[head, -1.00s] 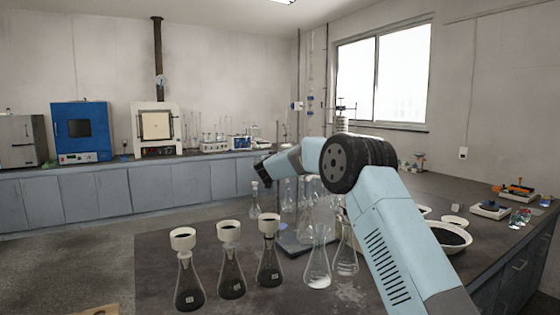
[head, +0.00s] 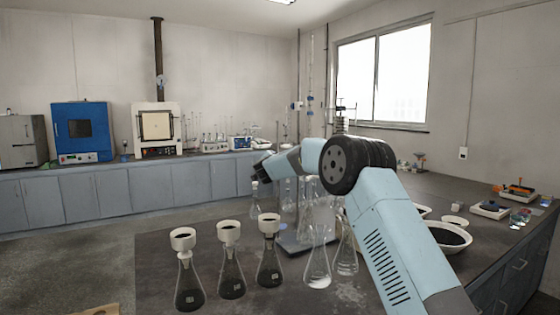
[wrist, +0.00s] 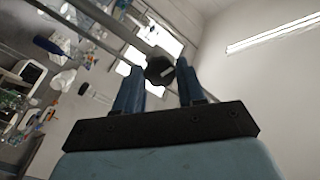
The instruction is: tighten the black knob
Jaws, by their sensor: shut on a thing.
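The black knob (wrist: 160,70) shows in the wrist view between the two blue fingertips of my gripper (wrist: 158,82). The fingers are shut on the knob, one on each side. A metal rod runs behind the knob toward the upper left. In the head view my arm reaches to the left over the bench, and the sieve shaker (head: 341,117) partly shows behind it. The knob is not discernible in the head view.
Flasks with white funnels (head: 228,258) stand at the front of the dark bench (head: 160,262). Clear flasks (head: 318,265) stand close below my arm. A white bowl (head: 450,237) of dark grains sits to the right. The bench's right rear has free room.

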